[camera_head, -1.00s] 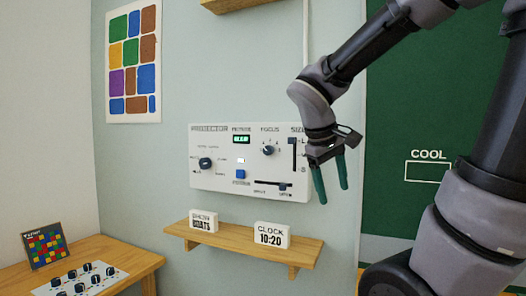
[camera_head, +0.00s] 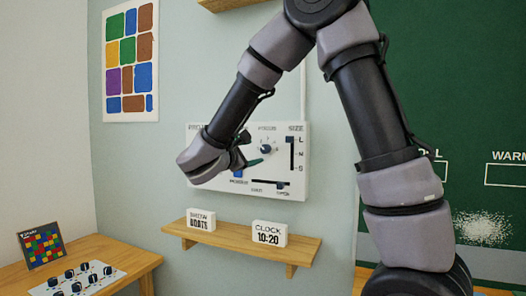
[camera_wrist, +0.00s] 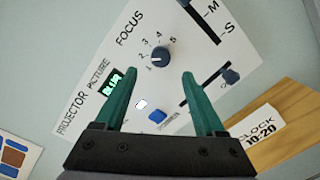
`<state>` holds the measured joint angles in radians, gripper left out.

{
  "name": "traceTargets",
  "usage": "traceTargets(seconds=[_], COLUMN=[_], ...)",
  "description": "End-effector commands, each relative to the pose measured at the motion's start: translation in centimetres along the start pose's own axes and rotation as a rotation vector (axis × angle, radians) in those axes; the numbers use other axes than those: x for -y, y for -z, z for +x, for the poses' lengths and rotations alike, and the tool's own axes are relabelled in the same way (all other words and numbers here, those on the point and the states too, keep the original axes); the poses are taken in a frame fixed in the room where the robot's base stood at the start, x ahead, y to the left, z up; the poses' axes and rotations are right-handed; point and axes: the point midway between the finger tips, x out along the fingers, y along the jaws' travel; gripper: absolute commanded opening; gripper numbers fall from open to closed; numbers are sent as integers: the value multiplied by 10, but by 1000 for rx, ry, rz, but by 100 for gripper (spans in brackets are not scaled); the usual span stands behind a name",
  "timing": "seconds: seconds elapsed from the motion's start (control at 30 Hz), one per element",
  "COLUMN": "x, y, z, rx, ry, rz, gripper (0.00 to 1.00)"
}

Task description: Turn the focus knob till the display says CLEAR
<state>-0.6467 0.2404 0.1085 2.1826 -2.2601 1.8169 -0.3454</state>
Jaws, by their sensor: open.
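The white projector panel (camera_head: 295,181) is on the wall. Its dark focus knob (camera_wrist: 160,57) has a numbered dial around it, and its white mark seems to point near the low numbers. The knob also shows in the head view (camera_head: 266,148). The small green-lit picture display (camera_wrist: 113,84) appears to read BLUR; my arm hides it in the head view. My gripper (camera_wrist: 158,76) is open and empty, with its green fingers either side of the knob's line in the wrist view. In the head view my gripper (camera_head: 250,150) is left of the knob, apart from it.
A size slider (camera_head: 289,140) is right of the knob, and a lower slider (camera_head: 281,186) and a blue button (camera_wrist: 157,116) are nearby. A wooden shelf (camera_head: 245,242) with two sign blocks juts out below the panel.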

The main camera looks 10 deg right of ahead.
Motion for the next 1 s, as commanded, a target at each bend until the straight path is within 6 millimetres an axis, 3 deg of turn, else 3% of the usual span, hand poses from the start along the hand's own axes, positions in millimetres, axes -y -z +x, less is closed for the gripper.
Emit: traceTargets(seconds=[0.2, 0.4, 0.8, 0.87, 1.0], x=[1, 0, 1, 1, 1], y=[-1, -1, 0, 0, 0], z=[44, 70, 78, 78, 78], rx=[3, 2, 0, 0, 0], ry=[4, 3, 2, 2, 2], rz=[0, 2, 1, 1, 1], gripper=[72, 72, 72, 52, 0])
